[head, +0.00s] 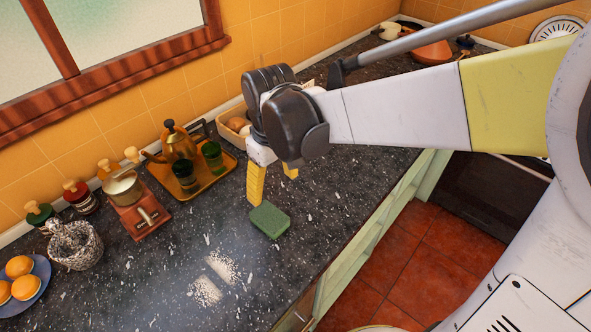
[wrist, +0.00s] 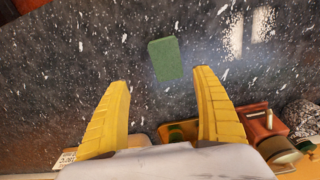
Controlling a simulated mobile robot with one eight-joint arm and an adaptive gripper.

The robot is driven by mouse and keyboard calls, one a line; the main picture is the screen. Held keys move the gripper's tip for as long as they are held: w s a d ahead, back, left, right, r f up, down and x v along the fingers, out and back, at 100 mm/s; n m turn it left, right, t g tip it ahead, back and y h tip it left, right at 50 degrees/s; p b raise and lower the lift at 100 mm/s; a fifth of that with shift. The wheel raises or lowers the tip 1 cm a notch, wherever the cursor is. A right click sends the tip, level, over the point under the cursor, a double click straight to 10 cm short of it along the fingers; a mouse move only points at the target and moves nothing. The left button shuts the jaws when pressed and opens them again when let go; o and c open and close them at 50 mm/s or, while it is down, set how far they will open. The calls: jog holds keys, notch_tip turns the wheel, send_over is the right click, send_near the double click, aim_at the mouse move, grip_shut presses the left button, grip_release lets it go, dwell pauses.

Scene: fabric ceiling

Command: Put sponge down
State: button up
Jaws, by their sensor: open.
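A green sponge (head: 270,220) lies flat on the dark speckled countertop (head: 330,190). My gripper (head: 273,188) is above the counter, just behind the sponge in the head view, with its yellow fingers apart and nothing between them. In the wrist view the sponge (wrist: 165,58) lies beyond the open fingertips of my gripper (wrist: 160,77), apart from both fingers.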

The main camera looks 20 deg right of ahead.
jog(key=s+d+r+m+t, duration=0.6)
jog(key=s+d, duration=0.4)
jog(key=d, duration=0.1)
jog(key=shift+s+d+r, duration=0.15)
jog(key=shift+d+r, duration=0.05)
jog(key=shift+d, duration=0.2)
jog(key=shift+f, duration=0.1)
notch_tip(320, 180, down, 2)
jog(key=shift+f+b, duration=0.1)
jog(key=shift+b, duration=1.05)
